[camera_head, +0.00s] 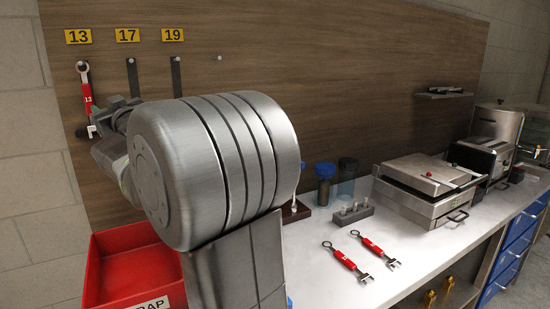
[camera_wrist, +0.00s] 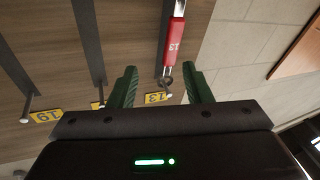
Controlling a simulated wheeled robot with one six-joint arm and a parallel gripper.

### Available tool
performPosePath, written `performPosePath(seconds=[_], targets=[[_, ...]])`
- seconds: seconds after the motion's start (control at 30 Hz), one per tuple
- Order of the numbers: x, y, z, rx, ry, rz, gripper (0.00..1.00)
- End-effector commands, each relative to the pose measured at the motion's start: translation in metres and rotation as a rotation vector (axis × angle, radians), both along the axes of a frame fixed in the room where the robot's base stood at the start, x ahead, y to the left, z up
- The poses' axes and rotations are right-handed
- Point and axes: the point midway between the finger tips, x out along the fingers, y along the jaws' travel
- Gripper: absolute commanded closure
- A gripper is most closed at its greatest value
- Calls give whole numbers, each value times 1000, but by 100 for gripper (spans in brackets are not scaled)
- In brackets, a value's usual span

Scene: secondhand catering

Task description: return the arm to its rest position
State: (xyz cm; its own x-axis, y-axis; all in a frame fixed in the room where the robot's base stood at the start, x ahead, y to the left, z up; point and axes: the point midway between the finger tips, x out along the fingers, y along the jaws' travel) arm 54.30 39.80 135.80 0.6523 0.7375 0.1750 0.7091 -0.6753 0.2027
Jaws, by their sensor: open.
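My arm's large grey links fill the middle of the head view and hide part of the board. My gripper (camera_wrist: 162,88) is open, with its two green fingers spread apart, and nothing is held between them. In the head view it is mostly hidden behind my arm near the left end of the board. A red-handled wrench marked 13 (camera_head: 87,95) hangs on the board under the yellow label 13 (camera_head: 78,36). In the wrist view, which is upside down, this wrench (camera_wrist: 175,42) hangs ahead of the fingers, its ring end showing in the gap between them.
Dark strips hang under labels 17 (camera_head: 127,35) and 19 (camera_head: 172,34). A red bin (camera_head: 135,265) stands below my arm. Two red-handled wrenches (camera_head: 345,260) (camera_head: 374,248) lie on the white counter (camera_head: 315,285). A contact grill (camera_head: 425,180) stands further right.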

Motion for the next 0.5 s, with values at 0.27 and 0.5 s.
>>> performPosePath(seconds=[0.27, 0.5], targets=[[28, 32, 9, -1, 0, 0, 55], [33, 40, 10, 0, -1, 0, 55]])
